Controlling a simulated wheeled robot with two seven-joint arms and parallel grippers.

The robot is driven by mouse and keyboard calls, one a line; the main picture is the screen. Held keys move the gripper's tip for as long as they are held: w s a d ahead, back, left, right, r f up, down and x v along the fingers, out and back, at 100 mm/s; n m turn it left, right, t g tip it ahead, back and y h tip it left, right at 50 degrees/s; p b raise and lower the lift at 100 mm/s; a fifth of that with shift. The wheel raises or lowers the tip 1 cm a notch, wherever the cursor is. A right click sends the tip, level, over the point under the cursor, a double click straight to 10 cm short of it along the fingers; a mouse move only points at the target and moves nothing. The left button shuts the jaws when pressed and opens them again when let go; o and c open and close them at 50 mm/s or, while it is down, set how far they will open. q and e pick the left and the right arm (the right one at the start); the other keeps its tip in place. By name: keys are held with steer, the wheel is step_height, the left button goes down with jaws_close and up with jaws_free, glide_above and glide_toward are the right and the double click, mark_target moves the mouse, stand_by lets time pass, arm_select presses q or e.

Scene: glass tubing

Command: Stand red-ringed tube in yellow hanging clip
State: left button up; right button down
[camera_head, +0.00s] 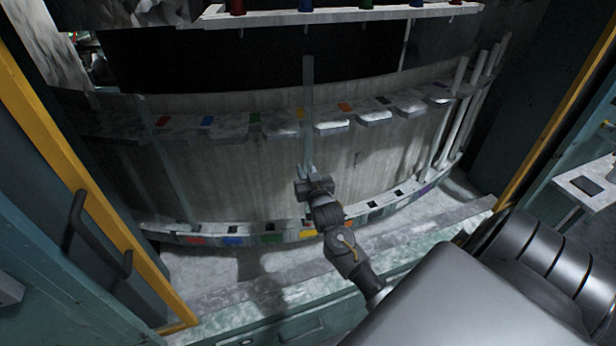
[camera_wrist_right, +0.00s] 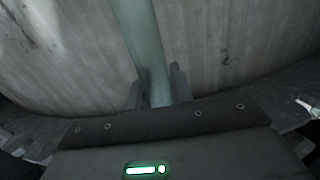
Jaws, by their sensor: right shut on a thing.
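My right gripper (camera_head: 308,172) is in front of the curved grey wall, with its fingers pointing up. It is shut on a tall, thin, clear glass tube (camera_head: 307,90). The tube stands nearly upright and its top rises above the upper row of clips. In the right wrist view the tube (camera_wrist_right: 145,45) sits between the two fingers (camera_wrist_right: 157,85). I cannot make out a red ring on it. A yellow mark (camera_head: 299,113) on the upper row is just left of the tube. Another yellow mark (camera_head: 308,234) is on the lower ledge below. My left gripper is out of view.
The upper row carries red (camera_head: 163,120), blue (camera_head: 207,120), green (camera_head: 254,117) and orange (camera_head: 345,107) marks. Another glass tube (camera_head: 165,150) stands at the left. Several pale tubes (camera_head: 460,110) stand at the right. A rail (camera_head: 340,14) with coloured pieces crosses the top.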

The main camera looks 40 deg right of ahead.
step_height(320, 180, down, 7)
steer(key=w+d+b, duration=0.1)
steer(key=w+b, duration=0.1)
steer(key=b, duration=0.3)
steer(key=shift+w, duration=0.15)
stand_by(0.4)
steer(key=shift+d+r, duration=0.1)
stand_by(0.4)
steer(key=c, duration=1.1)
jaws_free()
steer(key=shift+c, duration=0.2)
steer(key=b+v, duration=0.3)
steer(key=v, duration=0.8)
